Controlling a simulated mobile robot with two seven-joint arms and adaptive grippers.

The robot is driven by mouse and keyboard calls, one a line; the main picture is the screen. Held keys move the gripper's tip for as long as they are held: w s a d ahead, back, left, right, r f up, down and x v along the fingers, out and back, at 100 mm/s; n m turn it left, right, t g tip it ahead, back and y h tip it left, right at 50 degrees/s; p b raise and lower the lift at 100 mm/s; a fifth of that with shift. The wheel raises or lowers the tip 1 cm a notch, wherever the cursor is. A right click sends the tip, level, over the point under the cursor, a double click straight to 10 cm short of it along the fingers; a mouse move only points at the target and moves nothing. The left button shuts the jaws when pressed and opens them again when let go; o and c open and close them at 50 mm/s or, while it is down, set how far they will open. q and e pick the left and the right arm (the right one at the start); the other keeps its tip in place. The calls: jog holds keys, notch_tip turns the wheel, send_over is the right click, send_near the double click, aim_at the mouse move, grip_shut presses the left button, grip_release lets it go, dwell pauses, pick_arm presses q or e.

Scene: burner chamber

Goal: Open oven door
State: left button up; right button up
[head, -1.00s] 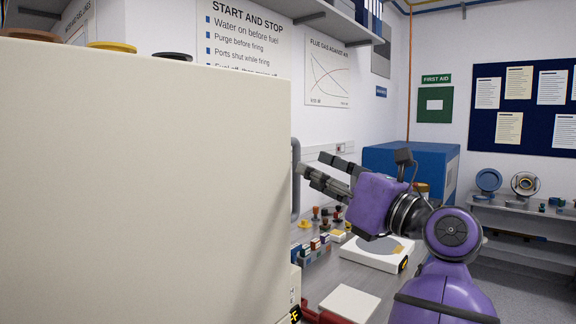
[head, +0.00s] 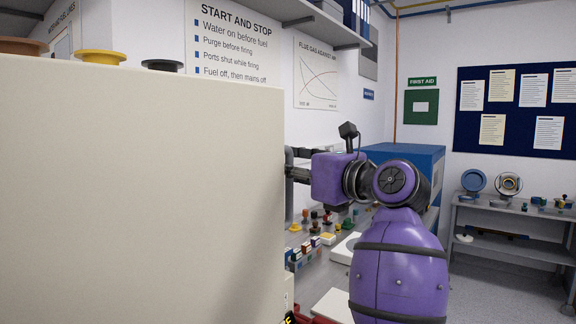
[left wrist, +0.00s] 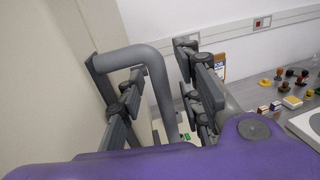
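The oven is a large beige box (head: 140,190) filling the left of the head view. Its grey bar handle (head: 289,190) stands out at the right edge. The handle also shows in the left wrist view (left wrist: 158,80), bent from the beige face and running downward. My left gripper (head: 298,165) is at the handle, its fingertips partly hidden behind the box edge and handle. In the left wrist view my left gripper (left wrist: 165,95) is open, with one finger pair on each side of the handle bar and a gap toward the right fingers. My right gripper is not in view.
A grey bench (head: 340,275) behind the arm holds several small stamps and bottles and a white device (head: 346,247). A blue box (head: 405,155) stands farther back. Several round flanges sit on the oven top. A shelf rack (head: 510,215) is at the far right, with clear floor before it.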

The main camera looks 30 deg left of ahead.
pick_arm(q)
grip_shut()
dwell(0.5)
